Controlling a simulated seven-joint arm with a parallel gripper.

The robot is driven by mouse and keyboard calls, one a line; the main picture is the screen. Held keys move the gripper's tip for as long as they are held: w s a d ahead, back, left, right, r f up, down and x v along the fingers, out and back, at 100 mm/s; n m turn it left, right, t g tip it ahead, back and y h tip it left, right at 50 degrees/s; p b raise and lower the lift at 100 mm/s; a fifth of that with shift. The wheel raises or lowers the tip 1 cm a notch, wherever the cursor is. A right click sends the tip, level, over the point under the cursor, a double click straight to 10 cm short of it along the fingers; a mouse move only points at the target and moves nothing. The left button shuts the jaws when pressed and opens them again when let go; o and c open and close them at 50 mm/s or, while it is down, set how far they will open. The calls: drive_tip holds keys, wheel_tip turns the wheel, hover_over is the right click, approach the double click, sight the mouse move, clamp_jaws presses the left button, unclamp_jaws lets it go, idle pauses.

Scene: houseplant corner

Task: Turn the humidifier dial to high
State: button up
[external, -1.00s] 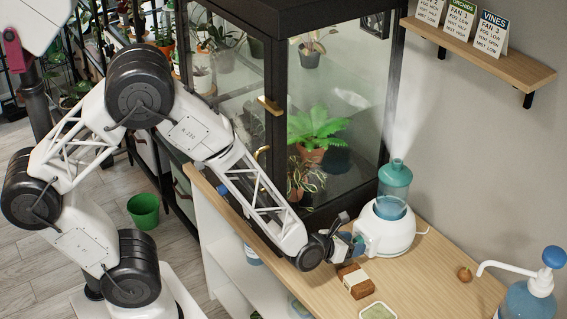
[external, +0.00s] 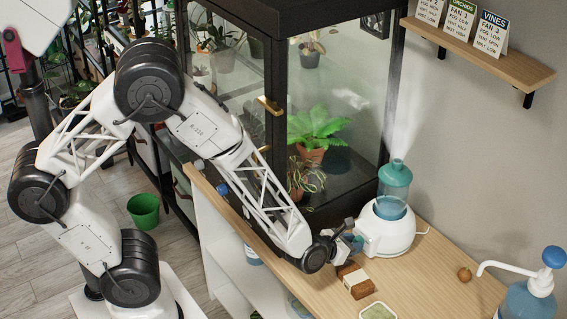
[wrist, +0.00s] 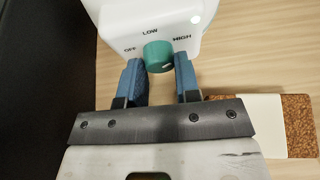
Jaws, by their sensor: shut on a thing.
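The humidifier (external: 385,236) is a white base with a teal, bottle-like tank, standing upright on the wooden counter and giving off mist. In the wrist view its white front panel (wrist: 120,20) is marked OFF at left, LOW at top and HIGH at right. The green dial (wrist: 157,50) sits below these words. A small pale mark shows on the dial's lower right edge; I cannot tell its setting surely. My gripper (wrist: 158,65) has its blue fingers on either side of the dial, shut on it. In the external view my gripper (external: 352,240) is at the base's left side.
A brown block with a pale band (external: 354,280) lies just in front of my gripper. A shallow green-filled tray (external: 378,311), a small brown bulb (external: 464,274) and a blue pump bottle (external: 530,298) stand nearer. The glass cabinet (external: 335,100) rises behind.

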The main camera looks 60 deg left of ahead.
drive_tip(key=shift+d+m+y, duration=0.1)
drive_tip(key=shift+m+y, duration=0.5)
drive_tip(key=shift+m, duration=0.2)
drive_tip(key=o, duration=0.9)
drive_tip(key=shift+s, duration=0.1)
drive_tip(key=shift+v, duration=3.55)
drive_tip(key=shift+s+r, duration=0.15)
drive_tip(key=shift+s, duration=0.1)
